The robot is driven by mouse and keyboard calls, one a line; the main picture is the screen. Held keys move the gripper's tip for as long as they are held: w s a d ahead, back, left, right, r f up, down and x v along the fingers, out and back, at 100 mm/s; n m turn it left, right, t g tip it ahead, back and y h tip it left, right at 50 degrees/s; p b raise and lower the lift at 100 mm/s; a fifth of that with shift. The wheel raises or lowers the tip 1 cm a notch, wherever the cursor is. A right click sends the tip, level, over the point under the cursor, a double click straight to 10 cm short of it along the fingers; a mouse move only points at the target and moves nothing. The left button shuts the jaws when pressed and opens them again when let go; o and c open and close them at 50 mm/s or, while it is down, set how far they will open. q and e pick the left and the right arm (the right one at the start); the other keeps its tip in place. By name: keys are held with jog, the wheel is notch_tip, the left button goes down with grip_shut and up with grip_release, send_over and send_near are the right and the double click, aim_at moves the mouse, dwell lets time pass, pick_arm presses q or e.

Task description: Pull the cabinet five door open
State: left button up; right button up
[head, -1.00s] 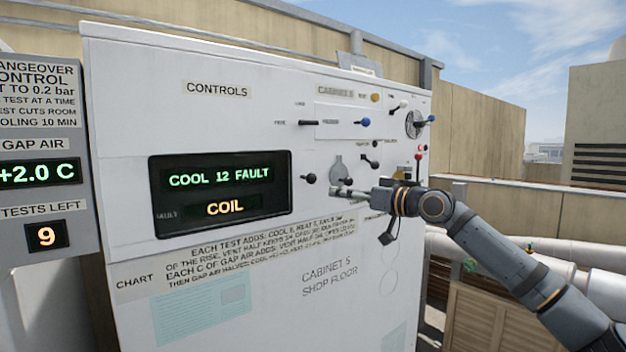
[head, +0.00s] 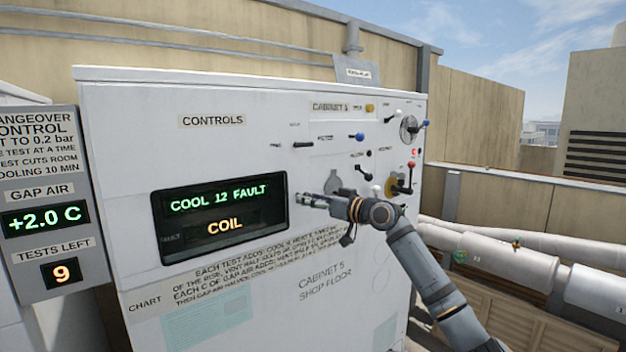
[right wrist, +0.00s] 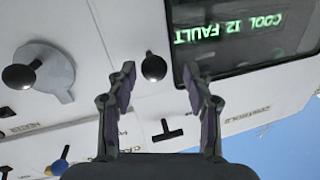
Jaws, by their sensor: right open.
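The white cabinet five (head: 130,130) stands in the head view, lettered "CABINET 5 SHOP FLOOR". Its front looks closed, with no open gap showing. My right gripper (head: 303,200) is at the panel, right of the dark display (head: 220,220); its arm comes from the lower right. In the right wrist view, its open fingers (right wrist: 158,78) stand on either side of a round black knob (right wrist: 154,67), nearer the left finger. I cannot tell whether they touch it. A black T-shaped handle (right wrist: 167,131) also shows there. My left gripper is not in view.
Above the gripper are a black handle (head: 303,145), a blue knob (head: 359,137) and a red-topped lever (head: 410,165). A grey plate with a black knob (right wrist: 45,72) is close by. A grey display box (head: 45,170) stands left; pipes (head: 500,255) run at right.

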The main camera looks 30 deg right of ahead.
jog(key=shift+a+p+x, duration=0.2)
jog(key=shift+p+x, duration=0.3)
jog(key=shift+x, duration=1.05)
jog(key=shift+s+f, duration=0.15)
jog(key=shift+f, duration=0.05)
jog(key=shift+d+f, duration=0.1)
jog(key=shift+d, duration=0.25)
jog(key=c, duration=0.8)
jog(key=shift+s, duration=0.1)
grip_shut()
